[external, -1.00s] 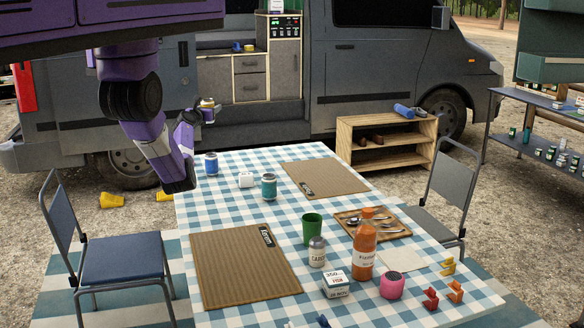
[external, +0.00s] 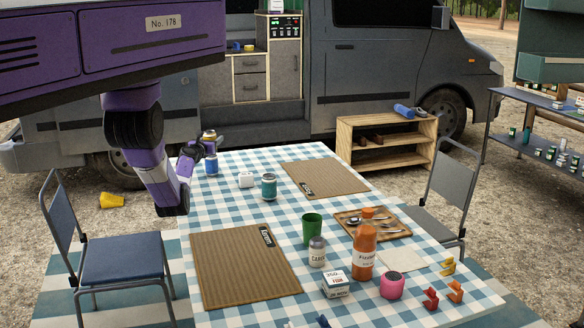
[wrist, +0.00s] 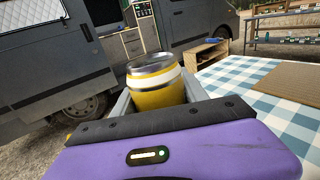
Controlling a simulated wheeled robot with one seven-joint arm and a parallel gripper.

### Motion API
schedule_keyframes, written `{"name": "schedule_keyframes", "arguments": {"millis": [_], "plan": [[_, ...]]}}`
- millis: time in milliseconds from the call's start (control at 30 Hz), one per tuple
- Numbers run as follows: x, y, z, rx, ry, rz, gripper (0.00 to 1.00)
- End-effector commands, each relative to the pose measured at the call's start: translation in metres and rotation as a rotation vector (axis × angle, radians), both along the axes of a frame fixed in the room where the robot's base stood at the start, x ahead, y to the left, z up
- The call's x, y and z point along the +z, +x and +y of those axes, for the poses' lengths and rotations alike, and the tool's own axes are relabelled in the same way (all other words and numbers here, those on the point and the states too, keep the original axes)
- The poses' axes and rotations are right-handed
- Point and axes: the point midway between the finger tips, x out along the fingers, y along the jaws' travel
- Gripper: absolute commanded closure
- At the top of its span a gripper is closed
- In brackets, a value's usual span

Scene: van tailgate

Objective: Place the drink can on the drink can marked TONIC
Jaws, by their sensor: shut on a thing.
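My gripper (external: 203,143) is shut on a yellow drink can (external: 210,136) with a white band. In the wrist view the yellow can (wrist: 157,88) stands upright between my fingers. In the external view it appears just above a blue can (external: 211,165) near the far left corner of the table; I cannot tell whether they touch. The blue can is partly hidden. A teal can (external: 268,188) with a pale band stands nearer, to the right. No TONIC lettering is readable on either can.
A small white object (external: 246,180) stands between the two cans on the checked table (external: 235,212). Woven placemats (external: 325,177), a green cup (external: 312,229), bottles and a cutlery tray (external: 384,233) stand farther right or nearer. A chair (external: 120,258) is at left.

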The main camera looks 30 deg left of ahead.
Motion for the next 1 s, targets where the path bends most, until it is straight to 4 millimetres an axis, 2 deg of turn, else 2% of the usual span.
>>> {"name": "schedule_keyframes", "arguments": {"millis": [300, 333, 400, 433, 833, 1000], "plan": [[-0.003, 0.0, 0.0, 0.0, -0.001, -0.001, 0.87], [-0.002, 0.0, 0.0, 0.0, 0.0, -0.001, 0.43], [-0.001, 0.0, 0.0, 0.0, 0.0, -0.001, 0.29], [-0.001, 0.0, 0.0, 0.0, 0.0, -0.001, 0.27], [0.004, -0.001, 0.0, 0.0, 0.001, 0.0, 0.27], [0.003, -0.022, -0.006, 0.0, -0.001, 0.001, 0.27]]}}
